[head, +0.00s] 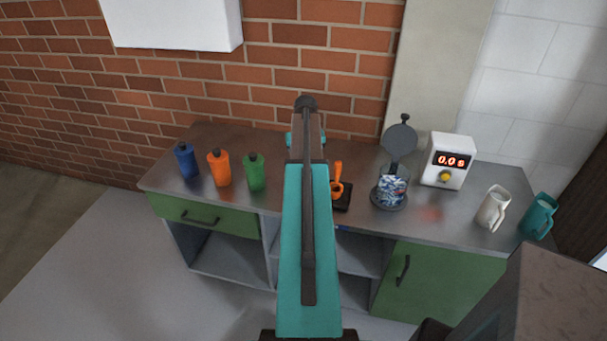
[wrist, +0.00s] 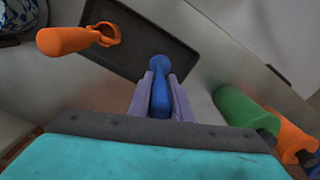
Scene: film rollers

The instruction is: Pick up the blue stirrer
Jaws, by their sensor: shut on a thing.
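The blue stirrer (wrist: 159,88) shows in the wrist view between the two purple fingers of my gripper (wrist: 160,98). The gripper is shut on it. Its far end lies over or on the dark tray (wrist: 185,50); I cannot tell whether it touches the tray. In the head view my own arm hides the gripper and the blue stirrer. An orange stirrer (wrist: 65,40) rests on the same tray to the left, and it also shows in the head view (head: 337,180) just right of my arm.
Blue (head: 187,161), orange (head: 219,168) and green (head: 254,173) bottles stand left on the counter (head: 440,212). To the right are a lidded film container (head: 390,190), a timer (head: 447,160), a white jug (head: 493,207) and a teal jug (head: 538,216). A brick wall stands behind.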

